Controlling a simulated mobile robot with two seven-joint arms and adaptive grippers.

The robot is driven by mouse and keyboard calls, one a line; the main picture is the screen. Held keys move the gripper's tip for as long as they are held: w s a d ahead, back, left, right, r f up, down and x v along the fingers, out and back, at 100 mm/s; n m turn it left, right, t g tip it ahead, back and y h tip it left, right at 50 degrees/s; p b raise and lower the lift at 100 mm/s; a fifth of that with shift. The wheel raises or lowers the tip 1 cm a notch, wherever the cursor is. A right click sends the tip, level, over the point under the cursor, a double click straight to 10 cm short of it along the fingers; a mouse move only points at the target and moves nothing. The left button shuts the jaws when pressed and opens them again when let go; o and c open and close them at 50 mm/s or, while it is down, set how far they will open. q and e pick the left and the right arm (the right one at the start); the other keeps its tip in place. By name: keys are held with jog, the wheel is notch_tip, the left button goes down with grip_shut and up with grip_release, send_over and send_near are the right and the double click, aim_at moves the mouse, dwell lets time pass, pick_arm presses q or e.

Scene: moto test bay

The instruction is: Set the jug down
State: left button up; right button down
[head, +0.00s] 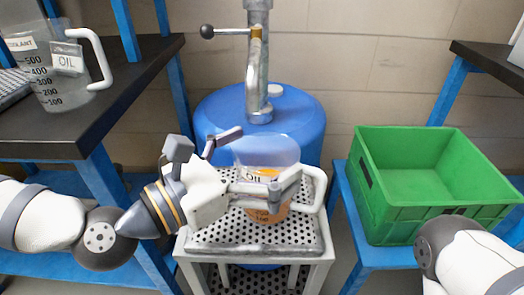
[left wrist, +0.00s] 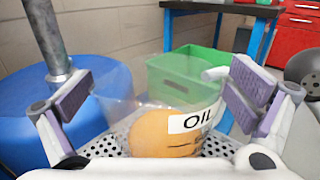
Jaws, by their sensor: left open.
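A clear jug (head: 268,155) with an OIL label and orange liquid stands upright on a perforated metal stand (head: 215,232), below the pump spout. My left gripper (head: 262,165) is open at the jug, its fingers around the near part of it in the head view. In the left wrist view the jug (left wrist: 165,125) sits between the two spread finger pads (left wrist: 160,95), with a gap at the left pad. The jug's white handle (head: 318,190) points right. My right gripper is not in view; only part of my right arm shows at lower right.
A blue drum (head: 300,115) with a metal pump (head: 257,70) stands behind the jug. A green crate (head: 415,210) is on a blue stand at right. Another OIL jug (head: 50,70) is on the dark bench (head: 90,115) at left.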

pick_arm(q)
jog(key=shift+r, duration=0.3)
jog(key=v, duration=0.5)
jog(key=shift+w+f, duration=0.1)
jog(key=shift+f, duration=0.1)
jog(key=p, duration=0.4)
send_near(240, 163)
jog(key=x, duration=0.2)
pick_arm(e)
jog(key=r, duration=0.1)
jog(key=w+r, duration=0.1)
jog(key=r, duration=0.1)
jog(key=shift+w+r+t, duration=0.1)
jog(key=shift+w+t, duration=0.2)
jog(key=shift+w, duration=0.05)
